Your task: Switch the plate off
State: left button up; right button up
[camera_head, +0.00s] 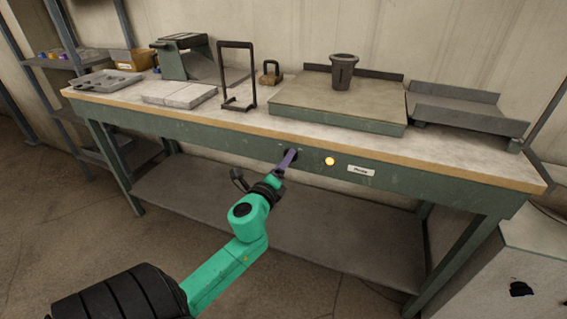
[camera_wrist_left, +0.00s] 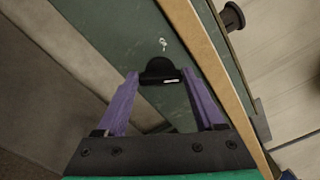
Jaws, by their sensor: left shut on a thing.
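The plate (camera_head: 310,106) is a broad, flat grey-green slab on the bench top, with a dark metal cup (camera_head: 343,72) upright on it. A round amber lamp (camera_head: 329,161) glows on the bench's front rail, beside a small white label (camera_head: 361,171). My left gripper (camera_head: 291,155) has purple fingers and is at the front rail, left of the lamp. In the left wrist view, a black knob (camera_wrist_left: 158,71) with a white mark sits between its fingertips (camera_wrist_left: 160,76), and the gripper is shut on it. In the head view the fingers partly hide the knob. My right gripper is not in view.
On the bench (camera_head: 240,120) stand a black wire frame (camera_head: 251,76), pale blocks (camera_head: 179,94), a dark weight (camera_head: 271,73), a grey tray (camera_head: 106,81) and a low metal trough (camera_head: 468,108). A grey cabinet (camera_head: 520,262) stands at the right. The floor before the bench is open.

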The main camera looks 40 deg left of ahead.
pick_arm(q)
jog(key=shift+f+n+p, duration=0.2)
jog(key=shift+n+p, duration=1.05)
jog(key=shift+n, duration=2.55)
jog(key=shift+f+n+p, duration=0.15)
jog(key=shift+n+p, duration=1.05)
jog(key=shift+n, duration=2.6)
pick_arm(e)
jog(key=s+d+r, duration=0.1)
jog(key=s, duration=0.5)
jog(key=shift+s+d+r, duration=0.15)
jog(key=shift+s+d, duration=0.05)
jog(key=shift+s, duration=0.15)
pick_arm(q)
jog(key=o, duration=1.4)
